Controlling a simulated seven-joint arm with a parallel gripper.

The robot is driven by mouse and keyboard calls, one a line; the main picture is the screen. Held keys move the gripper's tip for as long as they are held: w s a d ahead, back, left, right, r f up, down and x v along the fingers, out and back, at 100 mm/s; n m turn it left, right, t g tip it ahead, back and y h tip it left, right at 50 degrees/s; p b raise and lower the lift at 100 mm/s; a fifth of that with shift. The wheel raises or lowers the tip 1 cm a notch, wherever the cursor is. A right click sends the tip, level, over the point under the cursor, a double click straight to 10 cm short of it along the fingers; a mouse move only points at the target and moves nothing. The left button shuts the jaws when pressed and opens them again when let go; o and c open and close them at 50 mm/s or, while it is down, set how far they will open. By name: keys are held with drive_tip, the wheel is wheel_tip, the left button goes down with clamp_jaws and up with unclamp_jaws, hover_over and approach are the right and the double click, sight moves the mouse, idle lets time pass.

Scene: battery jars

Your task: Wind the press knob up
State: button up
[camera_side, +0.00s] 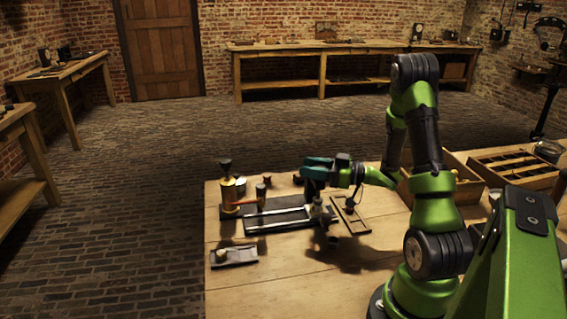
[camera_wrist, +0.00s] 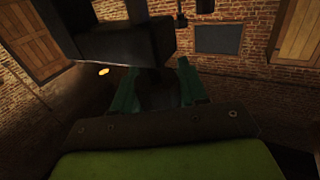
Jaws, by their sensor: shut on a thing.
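My gripper (camera_side: 316,169) has teal fingers and sits low over the middle of the bench, pointing left. In the wrist view the teal fingers (camera_wrist: 157,90) stand on both sides of a dark rounded thing (camera_wrist: 155,92). It looks like the press knob, and my gripper is shut on it. The press body under my gripper is dark and small in the side view, and its shape is hard to make out. A large dark block (camera_wrist: 115,45) fills the upper left of the wrist view. The knob is hidden in the side view.
A brass cylinder with a black top (camera_side: 228,190) stands at the left of the bench. Wooden crates (camera_side: 513,170) stand at the right. The front of the bench is bare.

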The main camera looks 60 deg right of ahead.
drive_tip(key=shift+n+y, duration=0.3)
drive_tip(key=shift+y, duration=0.2)
drive_tip(key=n+g+y, duration=0.3)
drive_tip(key=n+g, duration=0.1)
drive_tip(key=s+a+n+g+y, duration=0.1)
drive_tip(key=n+g+y, duration=0.2)
drive_tip(key=g+y, duration=0.1)
drive_tip(key=n+g+y, duration=0.4)
drive_tip(key=g, duration=0.1)
drive_tip(key=shift+s+a+n, duration=0.15)
drive_tip(key=shift+s+n, duration=0.15)
drive_tip(key=shift+g+y, duration=0.3)
drive_tip(key=shift+g, duration=0.2)
drive_tip(key=o, duration=1)
drive_tip(key=shift+c, duration=0.2)
